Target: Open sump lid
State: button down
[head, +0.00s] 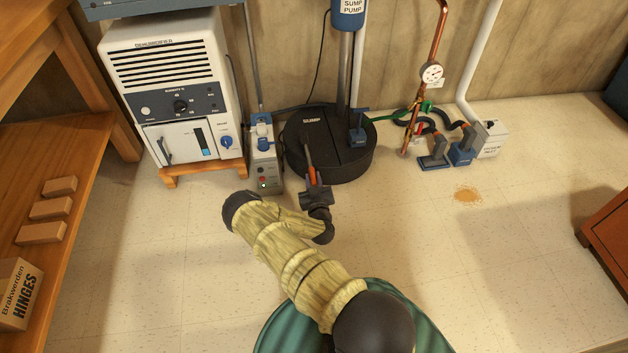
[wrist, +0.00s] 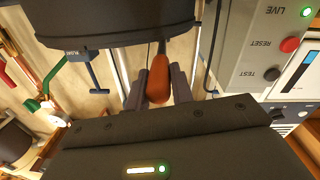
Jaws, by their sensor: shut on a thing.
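The sump lid (head: 345,153) is a black round cover marked SUMP on a low black basin, lying flat with a seam across it. The pump's grey pipe rises through its rear part. The basin's dark side also shows at the top of the wrist view (wrist: 115,25). My gripper (head: 314,186) is in front of the basin. It is shut on the orange handle (wrist: 158,85) of a slim tool, which also shows in the head view (head: 312,174). The tool's dark shaft points toward the lid and overlaps its front part. I cannot tell whether its tip touches the lid.
A grey box with test and reset buttons (head: 263,160) stands close left of the basin, beside a white dehumidifier (head: 175,90). A blue T-handle (head: 358,134) is at the lid's right. Pipes and blue pedal-like parts (head: 462,153) stand further right. The front floor is mostly clear.

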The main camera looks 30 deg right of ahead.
jog(key=shift+s+d+r, duration=0.1)
jog(key=shift+d+r, duration=0.1)
jog(key=r+m+p, duration=0.1)
jog(key=p, duration=0.1)
jog(key=shift+r+p, duration=0.1)
jog(key=shift+p, duration=0.25)
jog(key=s+d+r+m+p, duration=0.1)
jog(key=d+r+m+p, duration=0.3)
jog(key=d+m+p, duration=0.2)
jog(key=s+d+r+m+y+p, duration=0.1)
jog(key=s+d+r+m+p, duration=0.1)
jog(key=d+r+m+p, duration=0.2)
jog(key=shift+d+r+m+p, duration=0.15)
jog(key=shift+d+m+p, duration=1.3)
jog(key=shift+m+p, duration=2)
jog(key=c, duration=1.2)
grip_release()
jog(key=shift+s, duration=0.1)
